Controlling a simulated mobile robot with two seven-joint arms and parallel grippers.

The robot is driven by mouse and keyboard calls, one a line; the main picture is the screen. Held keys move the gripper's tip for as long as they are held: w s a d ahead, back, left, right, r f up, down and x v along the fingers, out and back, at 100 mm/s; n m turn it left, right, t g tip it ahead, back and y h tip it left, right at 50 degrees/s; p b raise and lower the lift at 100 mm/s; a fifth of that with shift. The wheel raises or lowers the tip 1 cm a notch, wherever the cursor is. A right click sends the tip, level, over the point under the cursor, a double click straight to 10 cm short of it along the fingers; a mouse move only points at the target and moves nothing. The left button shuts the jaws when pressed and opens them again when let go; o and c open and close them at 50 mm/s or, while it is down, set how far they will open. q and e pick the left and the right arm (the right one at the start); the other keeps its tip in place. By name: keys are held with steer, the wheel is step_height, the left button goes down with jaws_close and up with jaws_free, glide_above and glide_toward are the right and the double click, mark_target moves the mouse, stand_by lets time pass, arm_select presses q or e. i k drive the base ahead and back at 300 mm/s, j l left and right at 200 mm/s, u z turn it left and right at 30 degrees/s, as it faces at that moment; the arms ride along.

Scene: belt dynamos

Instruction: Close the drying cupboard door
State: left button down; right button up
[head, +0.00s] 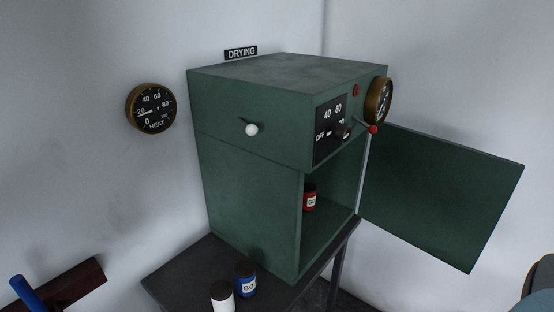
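The green drying cupboard (250,187) stands on a dark table against the wall corner, below a "DRYING" sign (241,53). Its door (440,195) is a flat green panel that stands wide open, swung out to the right of the cupboard. The front opening is uncovered, and a red labelled jar (310,198) shows inside. A thin rod with a red knob (373,129) sits near the upper front edge beside the door. Neither of my grippers can be made out in the head view.
A white jar (222,296) and a blue jar (245,279) stand on the table (180,277) before the cupboard. A dark red block with a blue cylinder (26,293) is at lower left. A rounded dark shape (542,285), unclear, is at lower right.

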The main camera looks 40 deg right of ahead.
mark_target(446, 199)
steer(key=z, duration=1.2)
